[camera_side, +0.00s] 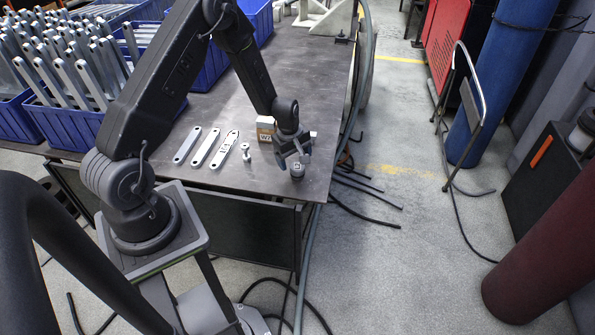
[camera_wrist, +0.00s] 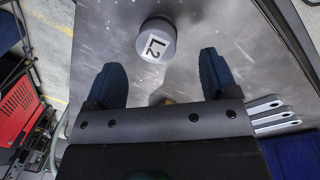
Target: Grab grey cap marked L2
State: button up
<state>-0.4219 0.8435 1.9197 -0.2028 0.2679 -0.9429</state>
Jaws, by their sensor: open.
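The grey cap marked L2 (camera_wrist: 152,44) stands on the metal table in the wrist view, with its white label facing up toward the camera.
Blue bins (camera_side: 62,125) of brackets fill the left. The table's right edge (camera_side: 335,130) is near.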

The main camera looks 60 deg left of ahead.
aim_at(297, 166)
jog(key=shift+w+f, duration=0.25)
jog(key=shift+f, duration=1.1)
jog(key=shift+w+f, duration=0.25)
jog(key=shift+f, duration=1.05)
jog(key=c, duration=1)
jog(key=shift+c, duration=0.3)
jog(key=shift+r, duration=0.2)
